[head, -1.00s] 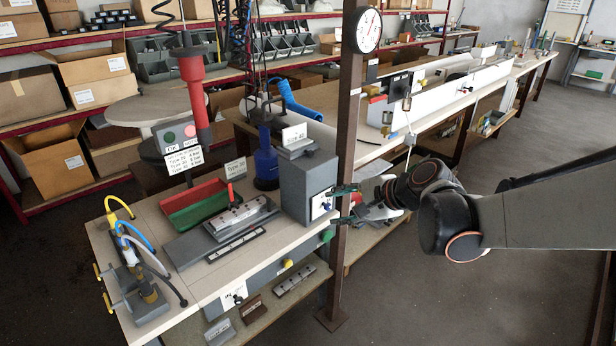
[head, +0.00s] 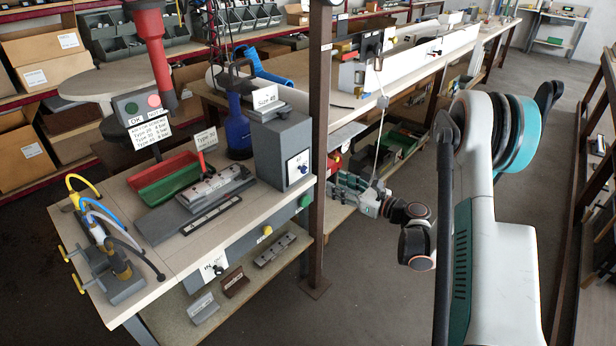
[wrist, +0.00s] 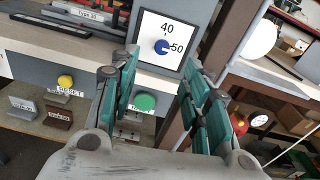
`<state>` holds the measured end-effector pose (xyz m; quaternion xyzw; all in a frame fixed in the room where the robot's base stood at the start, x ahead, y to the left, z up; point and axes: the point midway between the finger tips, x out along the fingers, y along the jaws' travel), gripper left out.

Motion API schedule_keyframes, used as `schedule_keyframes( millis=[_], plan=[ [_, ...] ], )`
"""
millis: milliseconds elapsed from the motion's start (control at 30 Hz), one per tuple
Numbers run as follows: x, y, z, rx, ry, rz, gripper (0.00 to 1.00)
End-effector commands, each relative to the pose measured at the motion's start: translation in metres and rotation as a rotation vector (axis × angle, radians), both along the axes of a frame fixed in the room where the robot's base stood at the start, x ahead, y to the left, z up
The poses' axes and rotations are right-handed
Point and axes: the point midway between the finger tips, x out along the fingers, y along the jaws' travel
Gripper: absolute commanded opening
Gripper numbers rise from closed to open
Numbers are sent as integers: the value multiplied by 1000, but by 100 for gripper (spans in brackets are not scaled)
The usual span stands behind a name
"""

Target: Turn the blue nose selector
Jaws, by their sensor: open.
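The blue nose selector (head: 300,169) is a small blue knob on a white plate, on the front of a grey box (head: 280,150) at the bench's right end. In the wrist view the blue knob (wrist: 162,47) shows clearly, with a dark pointer beside it and the marks 40 and 50 on the plate. My gripper (wrist: 160,78) is open and empty, its green-padded fingers pointing toward the box. The knob shows beyond the fingertips, between them and apart from them. In the head view my gripper (head: 340,184) is right of the box, past the post.
A brown steel post (head: 318,150) stands between the box and my gripper in the head view. A green button (wrist: 144,102) and a yellow button (wrist: 66,82) sit below the selector. Red and green trays (head: 165,180) lie on the bench. Open floor lies in front.

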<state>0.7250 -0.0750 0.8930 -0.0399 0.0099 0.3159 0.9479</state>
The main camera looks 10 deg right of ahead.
Motion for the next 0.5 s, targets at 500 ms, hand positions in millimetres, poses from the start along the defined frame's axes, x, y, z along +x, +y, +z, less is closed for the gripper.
schedule_keyframes(
  millis=[500],
  plan=[
    [31, 15, -17, 84, 7, -12, 43]
  ],
)
